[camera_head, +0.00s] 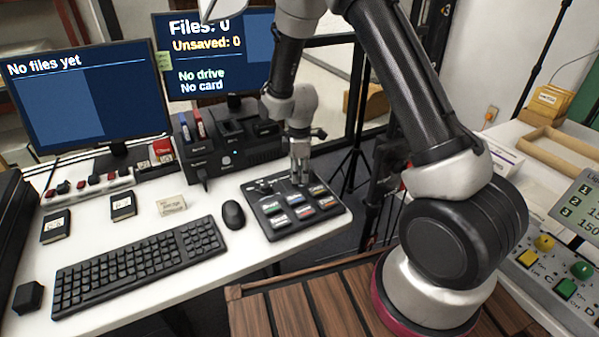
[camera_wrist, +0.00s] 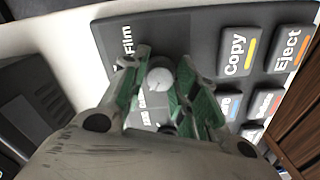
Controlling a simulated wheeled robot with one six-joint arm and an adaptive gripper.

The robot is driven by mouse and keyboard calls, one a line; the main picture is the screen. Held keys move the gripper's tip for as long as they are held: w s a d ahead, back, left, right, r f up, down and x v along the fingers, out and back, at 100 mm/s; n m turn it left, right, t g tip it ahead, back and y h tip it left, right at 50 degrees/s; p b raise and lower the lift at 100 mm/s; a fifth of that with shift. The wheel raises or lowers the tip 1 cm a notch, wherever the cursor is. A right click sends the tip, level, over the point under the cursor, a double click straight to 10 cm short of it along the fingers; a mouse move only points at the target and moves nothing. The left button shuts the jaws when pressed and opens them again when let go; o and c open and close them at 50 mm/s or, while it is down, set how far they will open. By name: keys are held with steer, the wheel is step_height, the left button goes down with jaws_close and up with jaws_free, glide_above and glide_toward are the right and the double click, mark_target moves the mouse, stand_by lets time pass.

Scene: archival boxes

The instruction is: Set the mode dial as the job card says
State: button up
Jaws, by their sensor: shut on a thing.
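The control pad (camera_head: 262,208) is a dark panel at the right end of the white desk, with several labelled buttons. My gripper (camera_head: 299,172) points down at the pad's back edge. In the wrist view my gripper (camera_wrist: 163,92) has its green-padded fingers on either side of a round grey dial (camera_wrist: 159,76), shut on it. The word "Film" stands on the panel beside the dial; other dial marks are partly hidden by the fingers. The dial's pointer direction cannot be told.
A keyboard (camera_head: 140,265) and mouse (camera_head: 233,215) lie left of the pad. A dark drive dock (camera_head: 225,150) stands behind it. One monitor (camera_head: 90,95) reads "No files yet"; another (camera_head: 215,60) reads "No drive, No card". "Copy" (camera_wrist: 236,52) and "Eject" (camera_wrist: 288,50) buttons sit close to my fingers.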

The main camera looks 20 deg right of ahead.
mark_target(300, 173)
stand_by(0.5)
steer(key=o, duration=1.1)
steer(key=shift+c, duration=0.2)
steer(key=shift+r, duration=0.15)
step_height(300, 173, up, 12)
